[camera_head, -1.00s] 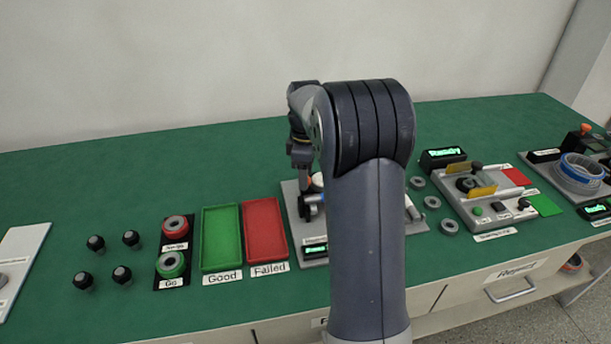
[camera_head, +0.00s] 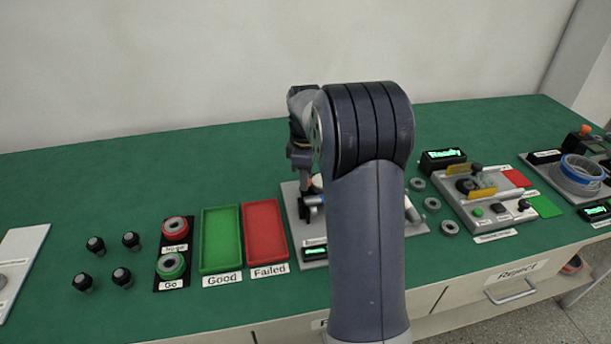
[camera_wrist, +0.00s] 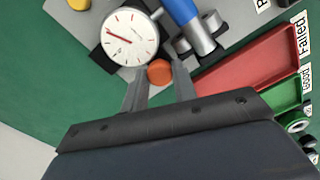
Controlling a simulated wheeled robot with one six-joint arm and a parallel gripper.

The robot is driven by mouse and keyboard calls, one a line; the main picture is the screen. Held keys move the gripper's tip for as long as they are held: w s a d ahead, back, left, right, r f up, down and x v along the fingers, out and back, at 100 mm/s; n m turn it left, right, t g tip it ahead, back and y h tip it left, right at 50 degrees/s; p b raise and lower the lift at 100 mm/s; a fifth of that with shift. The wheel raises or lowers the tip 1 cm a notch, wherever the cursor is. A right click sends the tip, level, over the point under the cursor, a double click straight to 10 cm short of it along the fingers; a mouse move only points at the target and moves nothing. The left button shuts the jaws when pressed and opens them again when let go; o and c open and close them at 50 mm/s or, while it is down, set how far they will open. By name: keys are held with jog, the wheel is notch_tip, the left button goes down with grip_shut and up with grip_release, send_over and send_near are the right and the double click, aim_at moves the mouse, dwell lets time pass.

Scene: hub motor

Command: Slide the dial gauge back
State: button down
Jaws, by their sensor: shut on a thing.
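The dial gauge (camera_wrist: 131,38) has a round white face with a red needle and shows at the top of the wrist view. An orange knob (camera_wrist: 159,72) sits beside its lower right rim. My gripper (camera_wrist: 160,78) is shut on this orange knob, with one finger on each side of it. A blue cylinder (camera_wrist: 181,10) and grey metal rollers (camera_wrist: 200,38) lie just right of the gauge. In the head view my gripper (camera_head: 305,208) is low over the grey gauge station (camera_head: 289,200), and my arm hides most of that station.
The red Failed tray (camera_head: 265,230) and green Good tray (camera_head: 221,240) stand left of the station. Several grey rings (camera_head: 432,203) lie to its right, before another station (camera_head: 480,200). Several black knobs (camera_head: 95,244) stand at the left. The table behind is clear.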

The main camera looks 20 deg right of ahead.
jog(key=shift+w+d+r+p, duration=0.1)
jog(key=shift+w+r+p, duration=0.15)
jog(key=shift+w+p, duration=0.25)
jog(key=shift+w+d+f+p, duration=0.1)
jog(key=shift+w+d+p, duration=0.05)
jog(key=shift+w+p, duration=0.4)
jog(key=shift+w+d+f+p, duration=0.1)
jog(key=shift+w+p, duration=0.3)
jog(key=shift+w, duration=0.2)
jog(key=shift+r, duration=0.1)
jog(key=c, duration=1.1)
grip_release()
jog(key=shift+w, duration=0.1)
notch_tip(320, 180, up, 11)
jog(key=shift+f+p, duration=0.2)
jog(key=shift+p, duration=0.2)
